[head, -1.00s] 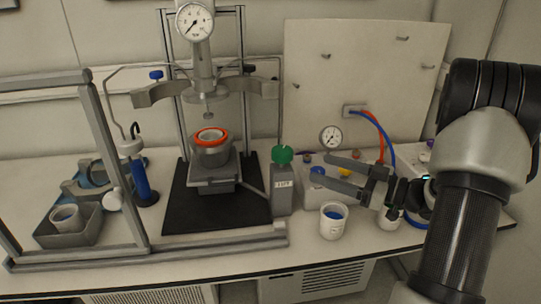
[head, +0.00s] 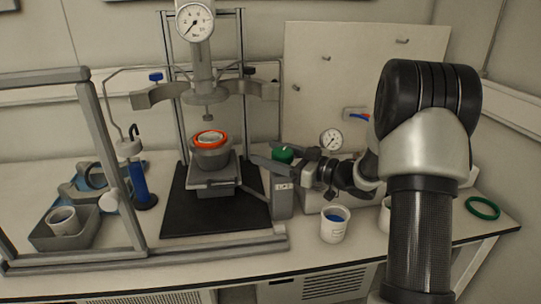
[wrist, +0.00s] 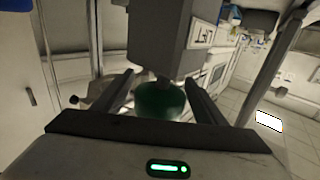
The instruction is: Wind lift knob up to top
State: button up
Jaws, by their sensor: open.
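The reactor stand holds a metal vessel with an orange ring (head: 210,139) on a small lift platform (head: 208,187), below the fixed head and its split clamp halves. A thin handle-like bar (head: 254,192) runs from the platform to the right. My gripper (head: 262,152) is open, pointing left, right of the vessel. In the wrist view the cap (wrist: 160,100) also shows between the fingers; contact cannot be told.
A pressure gauge (head: 331,139) is behind my gripper. A grey frame (head: 118,170) and a tray (head: 65,234) are on the left. A green ring (head: 482,208) lies at the far right.

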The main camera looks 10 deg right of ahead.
jog(key=shift+w+a, duration=0.1)
jog(key=shift+a, duration=0.1)
jog(key=shift+c, duration=0.2)
jog(key=c, duration=1)
